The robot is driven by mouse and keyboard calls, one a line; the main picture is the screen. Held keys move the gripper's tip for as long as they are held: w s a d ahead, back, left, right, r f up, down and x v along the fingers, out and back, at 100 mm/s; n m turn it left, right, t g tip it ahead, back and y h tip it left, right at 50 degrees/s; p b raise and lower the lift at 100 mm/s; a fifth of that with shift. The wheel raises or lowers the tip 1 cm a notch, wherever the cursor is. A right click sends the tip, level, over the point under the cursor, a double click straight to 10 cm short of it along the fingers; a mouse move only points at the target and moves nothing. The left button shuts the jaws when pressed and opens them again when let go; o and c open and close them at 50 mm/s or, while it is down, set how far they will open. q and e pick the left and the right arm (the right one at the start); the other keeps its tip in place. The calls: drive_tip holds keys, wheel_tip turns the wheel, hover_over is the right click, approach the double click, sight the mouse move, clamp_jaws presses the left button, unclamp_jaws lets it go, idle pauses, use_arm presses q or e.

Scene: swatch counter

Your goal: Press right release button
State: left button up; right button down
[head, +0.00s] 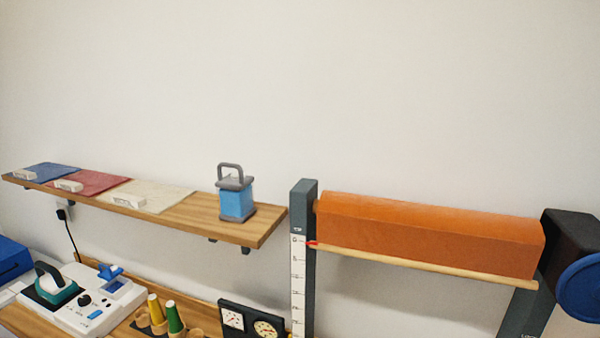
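I cannot make out a right release button in the head view. A roll stand at the right has a dark grey left post (303,190) with a scale, and a right post (522,312) cut off by the bottom edge, with partly visible lettering. An orange roll (430,230) spans between the posts, with a wooden bar (420,264) along its lower edge. A black housing (572,240) with a blue disc (582,288) is at the roll's right end. Neither of my grippers is in view.
A wooden shelf (215,222) holds blue, red and cream swatches and a blue lantern-like canister (237,203). Below are a white device (85,312), a teal-handled iron (50,288), yellow and green cones (174,318) and a dial panel (252,318). The wall above is bare.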

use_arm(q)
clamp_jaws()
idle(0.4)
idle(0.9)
